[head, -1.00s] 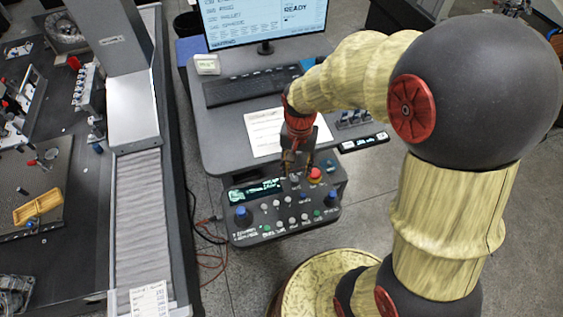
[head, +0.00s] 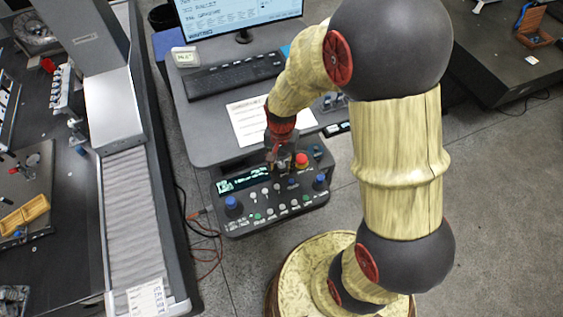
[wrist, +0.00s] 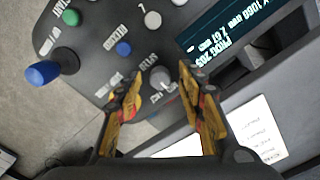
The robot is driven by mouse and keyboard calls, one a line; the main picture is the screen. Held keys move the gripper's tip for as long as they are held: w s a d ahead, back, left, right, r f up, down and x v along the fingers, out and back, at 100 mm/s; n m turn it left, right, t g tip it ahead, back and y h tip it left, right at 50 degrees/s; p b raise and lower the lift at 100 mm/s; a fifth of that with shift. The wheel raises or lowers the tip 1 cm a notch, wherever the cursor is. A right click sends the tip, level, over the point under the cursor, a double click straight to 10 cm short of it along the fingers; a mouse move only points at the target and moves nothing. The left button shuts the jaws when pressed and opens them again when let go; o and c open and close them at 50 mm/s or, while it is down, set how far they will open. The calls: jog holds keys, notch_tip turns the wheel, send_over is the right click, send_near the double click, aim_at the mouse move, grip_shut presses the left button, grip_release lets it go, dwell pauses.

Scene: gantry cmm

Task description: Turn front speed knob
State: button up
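The control panel (head: 262,226) juts from the desk front; in the wrist view its dark face (wrist: 100,75) fills the upper part. A small grey knob (wrist: 160,77) with a white mark shows between my fingertips in the wrist view. Lettering lies beside it, too blurred to read surely, so I cannot confirm it is the front speed knob. My gripper (wrist: 161,75) is open, one finger on either side of the knob; contact cannot be told. In the head view my gripper (head: 275,170) is over the panel's back middle and hides what is under it.
A red emergency button (head: 302,160) stands close right of my gripper. Blue joysticks rise at the panel's left (head: 232,203) and right (head: 320,181). A blue button (wrist: 124,48) and white knob (wrist: 152,19) are near the grey knob. A lit display (head: 240,181) lies left.

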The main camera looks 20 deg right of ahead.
jog(key=c, duration=0.4)
grip_shut()
